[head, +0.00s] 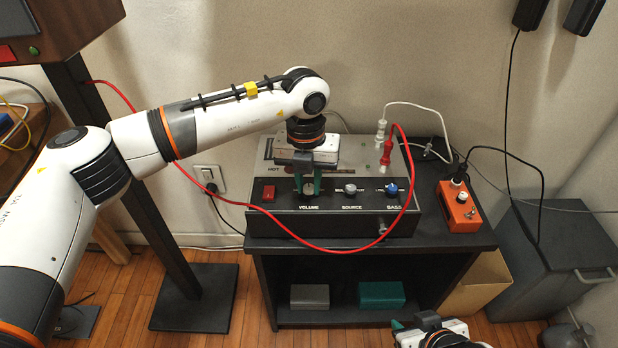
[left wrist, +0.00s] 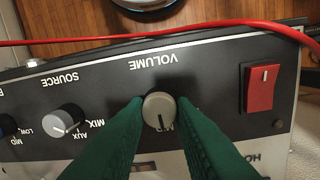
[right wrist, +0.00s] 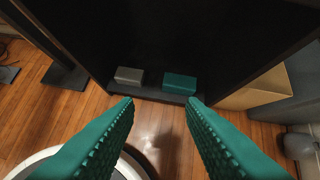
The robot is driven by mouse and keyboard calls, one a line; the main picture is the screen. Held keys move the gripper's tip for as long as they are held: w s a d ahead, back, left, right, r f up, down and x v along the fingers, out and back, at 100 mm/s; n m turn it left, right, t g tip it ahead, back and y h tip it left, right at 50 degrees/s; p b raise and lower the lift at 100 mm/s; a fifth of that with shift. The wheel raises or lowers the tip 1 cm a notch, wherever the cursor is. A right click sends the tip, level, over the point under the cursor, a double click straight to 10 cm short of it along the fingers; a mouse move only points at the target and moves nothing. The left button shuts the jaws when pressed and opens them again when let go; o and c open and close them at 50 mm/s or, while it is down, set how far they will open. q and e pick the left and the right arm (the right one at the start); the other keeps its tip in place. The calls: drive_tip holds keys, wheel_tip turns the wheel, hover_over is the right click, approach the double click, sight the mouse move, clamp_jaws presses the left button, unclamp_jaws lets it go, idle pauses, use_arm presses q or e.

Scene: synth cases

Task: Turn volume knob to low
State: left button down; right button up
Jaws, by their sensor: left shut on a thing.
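The volume knob (head: 308,189) is a round grey knob above the VOLUME label on the front panel of the grey and black amplifier box (head: 285,222). It also shows in the left wrist view (left wrist: 159,108), with a dark pointer line toward the lower edge of that picture, near a partly hidden label that seems to read MID. My left gripper (head: 308,180) is shut on this knob, one green finger on each side. My right gripper (right wrist: 160,102) is open and empty, low in front of the black stand; only part of it shows in the head view.
The source knob (head: 350,188) and blue bass knob (head: 391,189) sit right of the volume knob; a red switch (head: 268,192) sits left. A red cable (head: 345,250) loops across the box front. An orange pedal (head: 459,207) stands on the black stand (head: 455,242).

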sight(306, 188)
use_arm(q)
drive_tip(key=n, duration=0.5)
drive_tip(key=shift+n+p, duration=0.3)
drive_tip(key=shift+p, duration=0.05)
drive_tip(key=n, duration=0.5)
drive_tip(key=shift+a+n+p, duration=0.1)
drive_tip(key=shift+n+p, duration=0.2)
use_arm(e)
drive_tip(key=s+d+f+g+h, duration=0.1)
drive_tip(key=s+g, duration=0.2)
drive_tip(key=s, duration=0.3)
drive_tip(key=shift+d+f+g, duration=0.3)
drive_tip(key=shift+d+g, duration=0.1)
use_arm(q)
drive_tip(key=c, duration=1.2)
unclamp_jaws()
drive_tip(key=shift+c, duration=0.2)
use_arm(e)
drive_tip(key=shift+d, duration=0.1)
use_arm(q)
wheel_tip(306, 188, up, 12)
drive_tip(key=p, duration=0.2)
drive_tip(key=shift+s+a, duration=0.15)
drive_tip(key=shift+s, duration=0.05)
use_arm(e)
drive_tip(key=shift+r, duration=0.95)
